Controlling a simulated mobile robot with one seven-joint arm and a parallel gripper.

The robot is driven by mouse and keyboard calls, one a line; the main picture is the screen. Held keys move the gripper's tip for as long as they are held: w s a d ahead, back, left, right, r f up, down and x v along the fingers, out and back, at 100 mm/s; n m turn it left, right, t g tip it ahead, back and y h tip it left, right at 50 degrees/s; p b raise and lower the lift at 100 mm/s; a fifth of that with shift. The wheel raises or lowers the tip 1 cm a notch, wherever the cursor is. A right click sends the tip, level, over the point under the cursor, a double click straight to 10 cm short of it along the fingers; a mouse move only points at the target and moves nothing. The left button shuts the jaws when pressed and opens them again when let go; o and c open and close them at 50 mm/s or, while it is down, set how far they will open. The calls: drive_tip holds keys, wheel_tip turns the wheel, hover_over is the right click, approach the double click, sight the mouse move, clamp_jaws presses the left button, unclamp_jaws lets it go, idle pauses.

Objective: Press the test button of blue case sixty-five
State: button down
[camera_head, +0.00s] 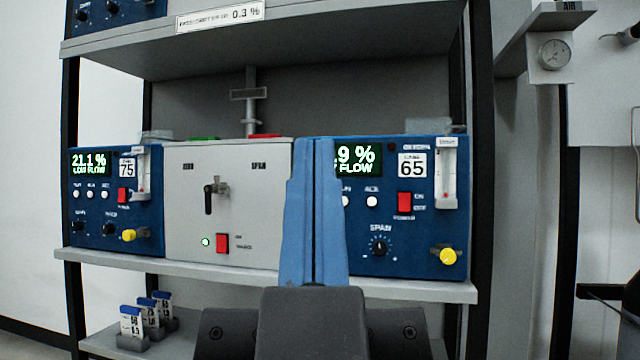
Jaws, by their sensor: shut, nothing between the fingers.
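The blue case sixty-five (418,240) stands on the middle shelf at the right, with a "65" label (412,166). Its display (358,160) is partly hidden by my gripper and shows ".9 %" and "FLOW". On its front are white round buttons (372,201), a red switch (404,202), a "SPAN" dial (380,246), a yellow knob (447,256) and a flow tube. The left part of its face, with any further buttons, is hidden. My gripper (318,145) has blue fingers pointing up in the picture, shut together and empty, in front of the case's left edge. I cannot tell whether it touches anything.
A grey box (226,225) with a black lever and red switch stands left of the case. Another blue case (90,222) labelled 75 is further left. Small labelled blocks (148,318) stand on the lower shelf. A shelf (330,55) overhangs above. A gauge (553,54) is at right.

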wheel_tip(320, 180, up, 15)
drive_tip(key=p, duration=1.4)
drive_tip(key=shift+r, duration=0.15)
